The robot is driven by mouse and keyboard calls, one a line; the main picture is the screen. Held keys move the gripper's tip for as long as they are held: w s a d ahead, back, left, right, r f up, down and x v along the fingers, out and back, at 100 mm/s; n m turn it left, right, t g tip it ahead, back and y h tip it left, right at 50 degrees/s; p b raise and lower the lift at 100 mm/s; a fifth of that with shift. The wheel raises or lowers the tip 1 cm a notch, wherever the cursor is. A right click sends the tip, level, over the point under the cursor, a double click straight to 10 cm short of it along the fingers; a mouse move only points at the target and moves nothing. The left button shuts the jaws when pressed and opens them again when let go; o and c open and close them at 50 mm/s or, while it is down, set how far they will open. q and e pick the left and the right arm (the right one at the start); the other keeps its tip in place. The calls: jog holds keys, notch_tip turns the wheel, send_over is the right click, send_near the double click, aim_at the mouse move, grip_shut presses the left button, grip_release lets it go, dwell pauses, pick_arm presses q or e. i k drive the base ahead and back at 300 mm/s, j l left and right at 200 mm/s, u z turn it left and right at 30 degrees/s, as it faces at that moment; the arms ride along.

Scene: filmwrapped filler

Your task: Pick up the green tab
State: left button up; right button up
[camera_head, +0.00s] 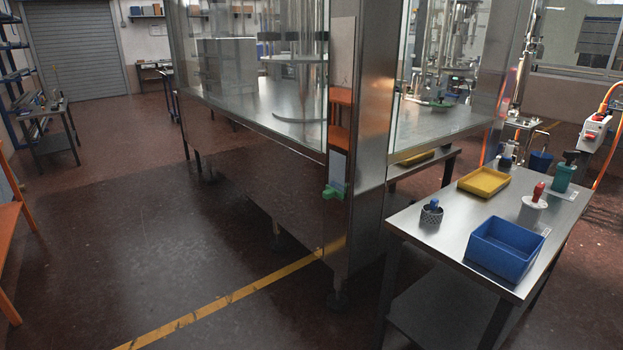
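A small green piece (335,191) shows low on the near corner post of the glass-and-steel machine, just below a pale card or plate; from this distance I cannot tell how it is held there. Another green thing, a teal-green block with a dark knob (563,174), stands on the steel side table at the right. I cannot tell for sure which one is the tab. Neither of my grippers is in view.
The steel side table (458,239) carries a blue bin (505,250), a yellow tray (484,182), a red-handled item (537,193) and a small dark patterned cup (431,213). The machine's post (358,120) stands left of it. Open floor (150,240) lies at left, with a yellow line.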

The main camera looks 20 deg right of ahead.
aim_at(330, 192)
jog(key=i+z, duration=0.2)
jog(key=i, duration=0.25)
jog(key=i+j+z, duration=0.15)
jog(key=i, duration=0.3)
jog(key=i+j+z, duration=0.2)
jog(key=i, duration=0.25)
